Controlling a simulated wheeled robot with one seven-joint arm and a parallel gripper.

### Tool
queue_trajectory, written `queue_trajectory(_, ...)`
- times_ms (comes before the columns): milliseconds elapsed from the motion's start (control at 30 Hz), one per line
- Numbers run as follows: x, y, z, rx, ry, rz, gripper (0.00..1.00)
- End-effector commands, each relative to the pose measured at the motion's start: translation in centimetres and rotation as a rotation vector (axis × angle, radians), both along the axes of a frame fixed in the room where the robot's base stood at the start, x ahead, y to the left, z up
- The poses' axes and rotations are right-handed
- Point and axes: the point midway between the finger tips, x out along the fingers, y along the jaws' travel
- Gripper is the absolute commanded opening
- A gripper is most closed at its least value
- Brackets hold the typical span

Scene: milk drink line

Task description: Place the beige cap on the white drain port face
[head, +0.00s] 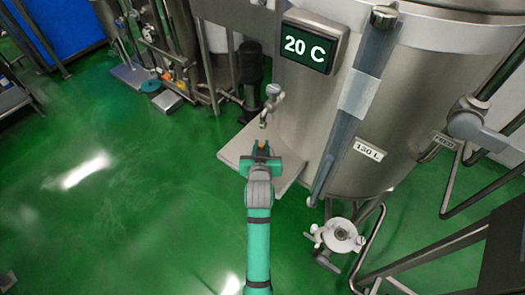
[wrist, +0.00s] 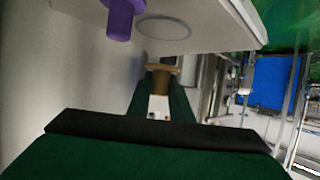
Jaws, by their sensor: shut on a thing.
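My gripper (head: 261,152) is above the grey shelf at the tank's side, below the small tap. It is shut on the beige cap (head: 262,146), which shows as a small brownish piece at its tip. In the wrist view, the cap (wrist: 160,78) is a tan-brown flanged piece held at the gripper's end (wrist: 159,104). The drain port face (head: 341,236) is a pale round disc with a dark centre, low under the tank, right of and apart from my gripper. The drain port is not recognisable in the wrist view.
The grey shelf (head: 232,156) juts out under the tap (head: 270,100). The wrist view shows a purple piece (wrist: 120,18) beside a ring mark (wrist: 165,28). Green floor at left is clear.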

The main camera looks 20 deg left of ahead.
Motion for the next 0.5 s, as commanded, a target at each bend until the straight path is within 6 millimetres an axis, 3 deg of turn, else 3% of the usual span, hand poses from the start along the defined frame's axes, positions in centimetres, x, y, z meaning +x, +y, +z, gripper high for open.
queue_trajectory(133,1.3,0.3,-1.7,-0.001,0.002,0.001,0.00)
queue_trajectory(367,2.2,0.4,-2.7,-0.001,0.001,0.000,0.00)
queue_trajectory(500,2.2,0.5,-4.6,-0.001,0.003,0.001,0.00)
